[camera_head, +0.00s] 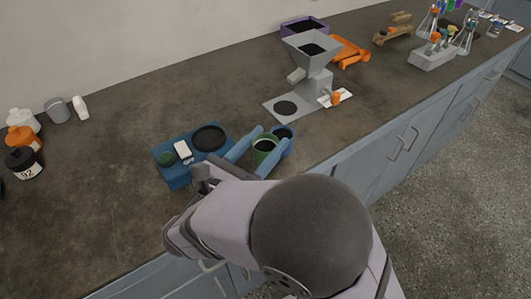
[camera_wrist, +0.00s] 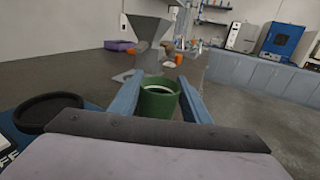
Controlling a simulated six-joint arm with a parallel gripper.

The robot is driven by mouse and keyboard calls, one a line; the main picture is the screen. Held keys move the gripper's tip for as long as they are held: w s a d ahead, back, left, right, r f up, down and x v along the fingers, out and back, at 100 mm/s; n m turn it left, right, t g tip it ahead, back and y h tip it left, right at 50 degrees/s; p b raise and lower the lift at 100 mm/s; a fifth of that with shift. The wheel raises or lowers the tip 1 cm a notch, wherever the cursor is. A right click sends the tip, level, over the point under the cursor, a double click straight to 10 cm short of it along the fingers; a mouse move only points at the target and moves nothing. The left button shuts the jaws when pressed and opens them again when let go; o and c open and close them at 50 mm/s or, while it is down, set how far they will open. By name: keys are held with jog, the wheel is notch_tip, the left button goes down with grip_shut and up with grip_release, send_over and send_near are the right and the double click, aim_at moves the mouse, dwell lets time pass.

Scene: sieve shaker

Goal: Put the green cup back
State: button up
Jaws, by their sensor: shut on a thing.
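The green cup (camera_wrist: 158,100) is upright between the two blue fingers of my gripper (camera_wrist: 160,95), which is shut on it. In the head view, the green cup (camera_head: 265,145) shows between the fingers of my gripper (camera_head: 261,142), beside the blue device (camera_head: 176,180). The device has a round black top and a small green round part at its left. Whether the cup touches the counter or the holder cannot be told.
A grey hopper machine (camera_head: 311,46) on a flat plate stands behind, with a small orange cup (camera_head: 336,98) beside it. A purple bin (camera_head: 290,27) and an orange tool (camera_head: 350,50) are farther back. Jars (camera_head: 24,163) stand at the far left. The counter's middle left is clear.

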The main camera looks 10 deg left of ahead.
aim_at(259, 162)
jog(key=shift+f, duration=1.7)
jog(key=shift+f, duration=0.1)
jog(key=o, duration=1.2)
jog(key=shift+f, duration=0.1)
jog(key=shift+s+r, duration=0.1)
jog(key=shift+r, duration=0.1)
jog(key=b+v, duration=0.1)
jog(key=v, duration=1.1)
